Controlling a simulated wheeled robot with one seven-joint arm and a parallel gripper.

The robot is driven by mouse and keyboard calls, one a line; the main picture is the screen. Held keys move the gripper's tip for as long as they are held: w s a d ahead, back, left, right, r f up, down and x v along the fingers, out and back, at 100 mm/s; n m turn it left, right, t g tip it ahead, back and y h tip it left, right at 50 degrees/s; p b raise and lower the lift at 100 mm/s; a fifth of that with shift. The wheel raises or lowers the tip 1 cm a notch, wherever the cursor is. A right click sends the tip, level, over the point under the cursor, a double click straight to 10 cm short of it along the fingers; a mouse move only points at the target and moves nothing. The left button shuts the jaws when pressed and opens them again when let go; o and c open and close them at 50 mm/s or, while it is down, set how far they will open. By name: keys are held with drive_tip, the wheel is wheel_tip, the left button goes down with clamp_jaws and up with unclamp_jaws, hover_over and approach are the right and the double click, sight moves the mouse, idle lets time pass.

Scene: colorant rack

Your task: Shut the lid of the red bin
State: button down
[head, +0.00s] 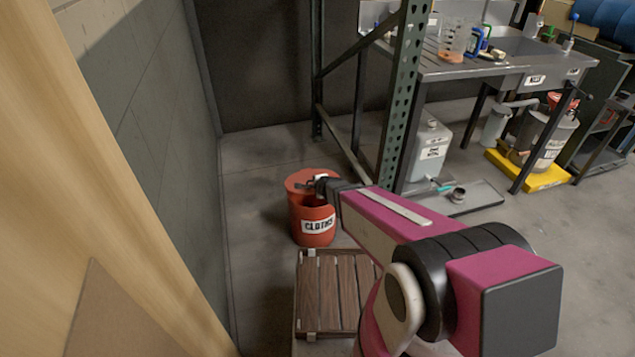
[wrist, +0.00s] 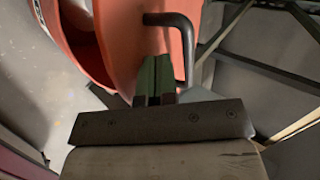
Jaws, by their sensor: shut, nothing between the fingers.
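The red bin (head: 311,232), labelled CLOTHS, stands on the floor near the wall. Its red lid (head: 299,177) appears at the top and shows as an orange panel in the wrist view (wrist: 125,40). A dark gap between rim and lid in the wrist view suggests the lid is partly open. A black bent handle (wrist: 184,35) is on the lid. My gripper (wrist: 153,80) is shut and empty, its fingertips close to the lid face, left of the handle's long side. I cannot tell whether they touch. In the head view my gripper (head: 320,185) partly hides the bin's top.
A wooden slatted platform (head: 335,290) lies in front of the bin. A green rack post (head: 403,95) stands right of it, with a white canister (head: 429,150) and a workbench (head: 480,70) beyond. A grey wall (head: 160,130) is close on the left. Open floor lies right.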

drive_tip(key=shift+s+d+f, duration=0.1)
drive_tip(key=shift+s+f, duration=0.15)
drive_tip(key=shift+f, duration=0.5)
drive_tip(key=shift+s+d+f, duration=0.1)
drive_tip(key=shift+s+f, duration=0.1)
drive_tip(key=shift+f, duration=0.55)
drive_tip(key=shift+r, duration=0.1)
